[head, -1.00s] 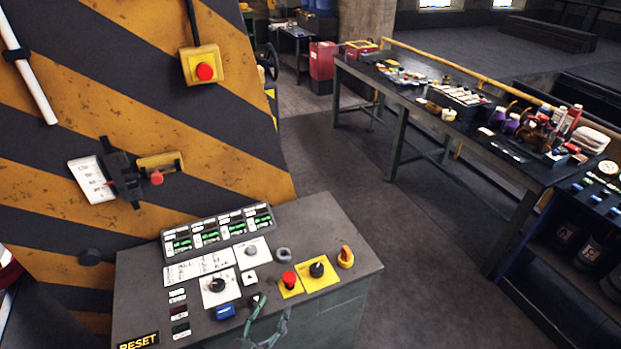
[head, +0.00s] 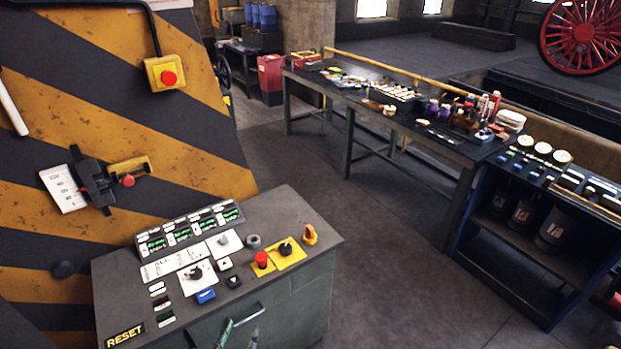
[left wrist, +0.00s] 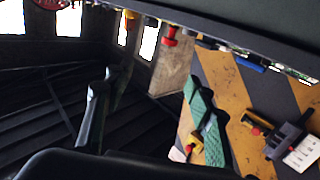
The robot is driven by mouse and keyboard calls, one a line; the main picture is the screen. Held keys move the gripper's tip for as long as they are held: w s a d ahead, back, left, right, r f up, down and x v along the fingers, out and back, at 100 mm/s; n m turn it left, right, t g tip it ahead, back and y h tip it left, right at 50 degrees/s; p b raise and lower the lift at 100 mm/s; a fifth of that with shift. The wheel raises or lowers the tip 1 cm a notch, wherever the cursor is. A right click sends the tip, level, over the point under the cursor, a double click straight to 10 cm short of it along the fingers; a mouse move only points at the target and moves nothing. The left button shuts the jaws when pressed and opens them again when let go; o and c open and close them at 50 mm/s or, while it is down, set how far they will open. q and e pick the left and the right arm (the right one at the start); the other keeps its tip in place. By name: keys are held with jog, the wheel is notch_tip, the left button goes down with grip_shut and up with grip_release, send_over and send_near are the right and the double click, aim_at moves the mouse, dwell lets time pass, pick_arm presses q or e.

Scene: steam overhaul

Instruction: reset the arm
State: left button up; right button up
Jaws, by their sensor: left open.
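My left gripper (head: 242,322) is low in the head view, in front of the grey control console (head: 318,240), fingers apart and empty. The console top holds a yellow RESET label (head: 125,336) at the front left corner, a blue button (head: 205,296), a red button (head: 262,259), black knobs, and an orange-yellow knob (head: 310,235). A meter strip (head: 190,232) with green displays stands at its back. My right gripper is not in view.
A black-and-yellow striped wall (head: 190,120) rises behind the console, with a yellow-boxed red button (head: 167,77) and a lever switch (head: 93,182). A workbench (head: 440,150) with tools and a blue shelf unit (head: 475,245) stand right. Floor between is clear.

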pick_arm(q)
notch_tip(320, 180, down, 20)
jog(key=a+g+y, duration=0.1)
jog(key=g, duration=0.3)
jog(key=s+a+f+g, duration=0.1)
jog(key=s+f+g, duration=0.15)
jog(key=f, duration=0.45)
jog(key=s+a+f+g+y, duration=0.15)
jog(key=s+f, duration=0.25)
jog(key=f, duration=0.4)
jog(key=s+a+f+g+h, duration=0.1)
jog(key=s+a+f, duration=0.1)
jog(key=s+f, duration=0.35)
jog(key=s+a+f+g, duration=0.2)
jog(key=s+a+f, duration=0.1)
jog(key=s+f, duration=0.4)
jog(key=s+a+f+g+y, duration=0.1)
jog(key=s+a+f+g, duration=0.2)
jog(key=s+f, duration=0.5)
jog(key=s+a+f+g+y, duration=0.1)
jog(key=s+f, duration=0.7)
jog(key=s, duration=0.9)
jog(key=shift+a+n+g, duration=0.4)
jog(key=shift+a+g, duration=0.5)
jog(key=shift+a, duration=0.1)
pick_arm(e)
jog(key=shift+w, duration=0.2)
